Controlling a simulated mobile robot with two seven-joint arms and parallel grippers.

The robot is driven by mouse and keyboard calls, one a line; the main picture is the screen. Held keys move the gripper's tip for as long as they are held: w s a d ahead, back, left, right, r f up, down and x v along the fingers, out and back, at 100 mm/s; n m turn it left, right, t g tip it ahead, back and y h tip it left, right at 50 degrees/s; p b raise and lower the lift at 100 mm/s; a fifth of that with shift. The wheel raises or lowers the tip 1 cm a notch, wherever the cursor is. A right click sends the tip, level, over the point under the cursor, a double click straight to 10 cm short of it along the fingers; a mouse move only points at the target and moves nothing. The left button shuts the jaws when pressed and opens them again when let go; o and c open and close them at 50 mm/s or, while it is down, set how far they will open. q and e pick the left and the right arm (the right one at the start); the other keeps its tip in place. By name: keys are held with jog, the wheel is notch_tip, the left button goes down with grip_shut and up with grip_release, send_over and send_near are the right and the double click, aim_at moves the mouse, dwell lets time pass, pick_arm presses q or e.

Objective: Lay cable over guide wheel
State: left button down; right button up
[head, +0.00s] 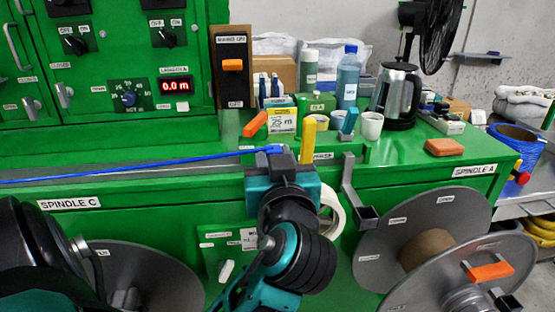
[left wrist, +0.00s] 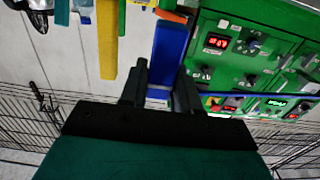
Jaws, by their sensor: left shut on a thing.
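The blue cable (head: 130,168) stretches nearly straight from the left edge of the head view, across the front of the green bench, to my left gripper (head: 284,160). The gripper is shut on its end, which has a thicker blue piece. In the left wrist view, the blue end piece (left wrist: 168,54) sits between the fingers of my left gripper (left wrist: 160,92), and the thin cable (left wrist: 235,96) runs off to the right. I cannot pick out the guide wheel with certainty; a pale ring (head: 334,208) shows partly behind my gripper. My right gripper is not in view.
A yellow upright piece (head: 308,138) stands just behind my left gripper, and a grey bracket (head: 348,182) is to its right. Large grey reels (head: 415,232) are at the lower right. A kettle (head: 397,95), bottles and cups stand on the bench.

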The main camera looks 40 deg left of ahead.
pick_arm(q)
jog(key=shift+w+d, duration=0.4)
jog(key=shift+w, duration=0.1)
jog(key=shift+w+d+p, duration=0.55)
jog(key=shift+w+d, duration=1.2)
jog(key=shift+w, duration=0.25)
jog(key=w+d+b, duration=0.1)
jog(key=w+d, duration=0.3)
jog(key=w, duration=0.1)
jog(key=shift+w+d+b, duration=0.25)
jog(key=shift+d+b, duration=0.05)
jog(key=shift+b, duration=0.1)
jog(key=shift+d, duration=0.15)
